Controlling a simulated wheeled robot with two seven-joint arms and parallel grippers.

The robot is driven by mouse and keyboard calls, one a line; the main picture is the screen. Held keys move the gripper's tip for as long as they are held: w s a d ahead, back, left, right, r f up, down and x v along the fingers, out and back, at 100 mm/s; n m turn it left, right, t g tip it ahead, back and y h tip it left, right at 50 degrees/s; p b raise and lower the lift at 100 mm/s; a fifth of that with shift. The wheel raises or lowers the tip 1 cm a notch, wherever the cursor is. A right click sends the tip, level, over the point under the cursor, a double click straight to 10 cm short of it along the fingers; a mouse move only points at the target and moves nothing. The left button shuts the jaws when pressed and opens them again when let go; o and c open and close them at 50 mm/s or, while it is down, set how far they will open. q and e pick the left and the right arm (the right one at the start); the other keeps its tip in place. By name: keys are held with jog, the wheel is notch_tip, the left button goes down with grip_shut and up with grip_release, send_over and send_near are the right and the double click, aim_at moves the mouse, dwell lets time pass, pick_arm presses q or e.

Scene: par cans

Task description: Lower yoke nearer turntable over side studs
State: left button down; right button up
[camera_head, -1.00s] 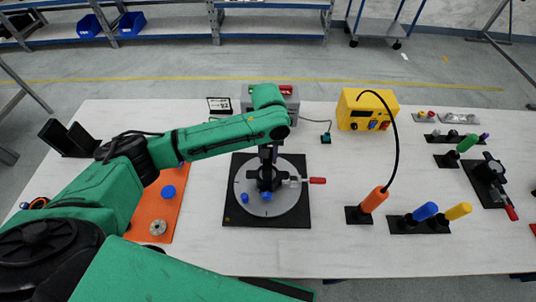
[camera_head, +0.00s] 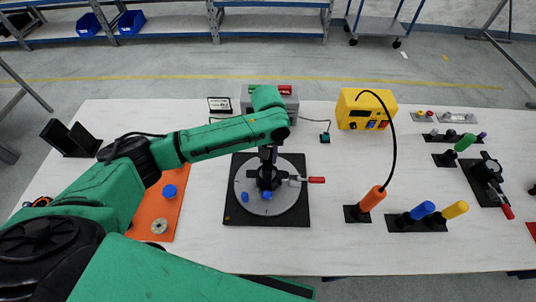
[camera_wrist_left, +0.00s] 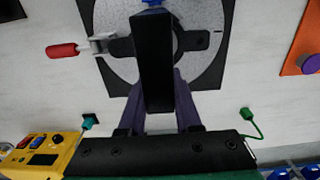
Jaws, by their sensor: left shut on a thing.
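The turntable is a grey disc (camera_head: 244,186) on a black square plate (camera_head: 232,216). A dark round body (camera_head: 265,178), seemingly the can, stands at its centre. My left gripper (camera_head: 267,152) is above it, pointing down. In the left wrist view the gripper (camera_wrist_left: 158,88) is shut on a black bar, the yoke (camera_wrist_left: 154,50), between its two purple-grey fingers. The yoke lies across my view of the can and disc (camera_wrist_left: 100,18). Whether the yoke's arms touch the side studs is hidden. My right gripper is out of view.
A red-handled clamp (camera_head: 316,180) sits at the disc's right, and blue knobs (camera_head: 267,195) at its front. An orange mat (camera_head: 150,212) is left, black uprights (camera_head: 70,138) further left. A yellow box (camera_head: 362,112) with a cable, and an orange handle (camera_head: 371,199), are right.

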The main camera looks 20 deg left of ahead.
pick_arm(q)
jog(key=shift+f, duration=0.1)
dwell(0.4)
jog(key=c, duration=0.9)
grip_release()
jog(key=o, duration=0.5)
jog(key=shift+o, duration=0.2)
notch_tip(320, 180, up, 15)
jog(key=b, duration=0.1)
jog(key=shift+f, duration=0.2)
